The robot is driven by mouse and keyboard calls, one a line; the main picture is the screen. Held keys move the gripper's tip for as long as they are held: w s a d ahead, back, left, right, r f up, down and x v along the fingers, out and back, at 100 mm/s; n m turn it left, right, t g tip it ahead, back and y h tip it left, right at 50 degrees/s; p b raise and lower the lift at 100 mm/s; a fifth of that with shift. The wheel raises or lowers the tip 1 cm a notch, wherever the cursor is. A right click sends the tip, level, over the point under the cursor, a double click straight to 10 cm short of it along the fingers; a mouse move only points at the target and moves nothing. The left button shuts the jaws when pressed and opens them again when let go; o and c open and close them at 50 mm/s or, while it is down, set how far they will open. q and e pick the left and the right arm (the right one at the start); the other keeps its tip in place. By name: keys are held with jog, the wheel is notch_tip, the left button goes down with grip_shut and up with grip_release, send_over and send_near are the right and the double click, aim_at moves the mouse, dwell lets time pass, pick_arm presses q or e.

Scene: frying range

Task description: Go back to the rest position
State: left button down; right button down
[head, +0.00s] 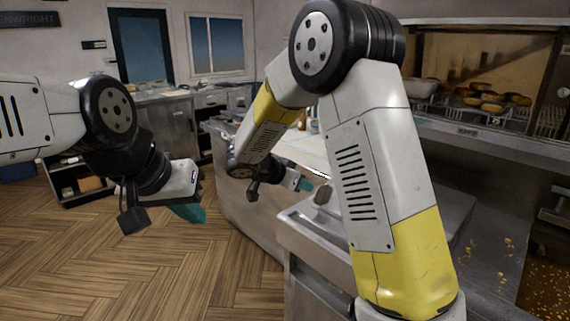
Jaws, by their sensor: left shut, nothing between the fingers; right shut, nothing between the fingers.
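My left arm comes in from the left, and its gripper (188,212) hangs over the wooden floor with teal fingers pointing down. The fingers are shut and hold nothing. My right arm rises from the lower right, bends at a high elbow and reaches away from me. Its small gripper (305,185), also with teal fingers, is at the near side of the metal counter (250,205). It is shut and empty. Part of the counter is hidden behind my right arm.
A frying range (480,135) with browned food pieces on racks stands at the right, with golden crumbs below. A cabinet (165,125) stands at the back near a dark door (140,45). The wooden floor (150,280) at the lower left is clear.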

jog(key=s+d+r+n+g+y, duration=0.2)
jog(key=s+d+r, duration=0.15)
jog(key=s, duration=0.45)
jog(key=s+d+r+n+g+y, duration=0.2)
jog(key=s+d+y, duration=0.1)
jog(key=s+d, duration=0.3)
jog(key=s+a+r+n+t+y, duration=0.1)
jog(key=s+a+r+n+y, duration=0.1)
jog(key=s, duration=0.5)
jog(key=s+a+r+n+t+y, duration=0.1)
jog(key=s+r+n+t+y, duration=0.1)
jog(key=s, duration=0.5)
jog(key=shift+a+r+n+y, duration=0.35)
jog(key=shift+r+n+y, duration=0.2)
jog(key=shift+n+y, duration=0.45)
